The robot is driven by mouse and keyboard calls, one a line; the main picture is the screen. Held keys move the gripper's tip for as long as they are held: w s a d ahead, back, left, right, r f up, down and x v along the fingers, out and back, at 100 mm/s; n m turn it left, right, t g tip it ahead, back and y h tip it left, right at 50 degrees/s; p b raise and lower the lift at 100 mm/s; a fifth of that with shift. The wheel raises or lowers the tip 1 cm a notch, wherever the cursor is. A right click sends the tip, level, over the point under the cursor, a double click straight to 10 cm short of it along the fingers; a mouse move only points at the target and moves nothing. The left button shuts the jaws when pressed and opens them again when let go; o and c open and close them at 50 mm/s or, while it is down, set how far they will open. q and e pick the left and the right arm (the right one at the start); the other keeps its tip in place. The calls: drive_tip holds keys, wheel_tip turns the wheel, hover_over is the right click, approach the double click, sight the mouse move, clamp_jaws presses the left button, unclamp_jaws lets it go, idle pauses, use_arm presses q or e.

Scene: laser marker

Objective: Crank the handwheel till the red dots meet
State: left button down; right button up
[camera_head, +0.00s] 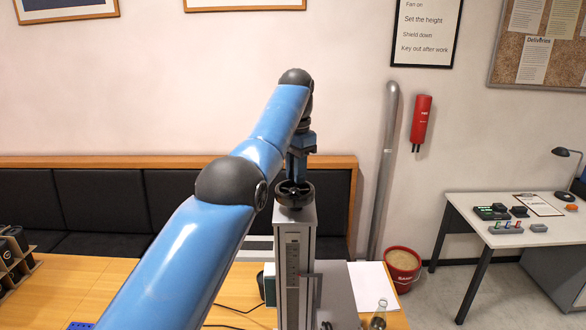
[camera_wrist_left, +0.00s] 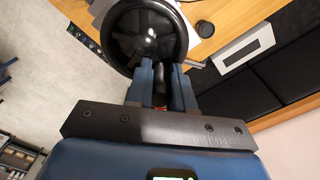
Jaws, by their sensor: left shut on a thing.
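The black handwheel (camera_head: 294,196) lies flat on top of a grey metal column (camera_head: 293,265) on the wooden table. In the left wrist view the wheel (camera_wrist_left: 147,36) shows its spokes and hub. My left gripper (camera_head: 297,176) reaches down to the wheel from above. In the wrist view its two blue fingers (camera_wrist_left: 161,78) are shut on the dark crank handle (camera_wrist_left: 161,73) at the wheel's rim. The marker's head and the red dots cannot be made out in either view. My right gripper is not in view.
The wooden table (camera_head: 80,290) bears a white sheet (camera_head: 373,285), a glass flask (camera_head: 379,313) and a brown divided holder (camera_head: 15,262). A dark padded bench (camera_head: 100,200) stands behind. A red bucket (camera_head: 402,265) and a white desk (camera_head: 480,215) are at the right.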

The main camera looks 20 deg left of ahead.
sight(306, 187)
use_arm(q)
drive_tip(key=m, duration=0.2)
drive_tip(key=d+m, duration=0.1)
drive_tip(key=shift+m, duration=0.4)
drive_tip(key=m, duration=0.1)
drive_tip(key=d+m+b, duration=0.1)
drive_tip(key=m, duration=0.1)
drive_tip(key=shift+s+f+m, duration=0.15)
drive_tip(key=shift+m, duration=0.15)
drive_tip(key=m+b, duration=0.2)
drive_tip(key=m, duration=0.1)
drive_tip(key=d+m, duration=0.1)
drive_tip(key=m, duration=0.1)
drive_tip(key=shift+s+f+b, duration=0.15)
drive_tip(key=shift+s+b, duration=0.25)
drive_tip(key=shift+s+d+m+b, duration=0.2)
drive_tip(key=shift+m+b, duration=0.3)
drive_tip(key=shift+m, duration=0.55)
drive_tip(key=shift+s+d+m+b, duration=0.1)
drive_tip(key=shift+s+m+b, duration=0.25)
drive_tip(key=shift+m, duration=0.7)
drive_tip(key=c, duration=1)
unclamp_jaws()
drive_tip(key=shift+w, duration=0.1)
drive_tip(key=shift+r, duration=0.2)
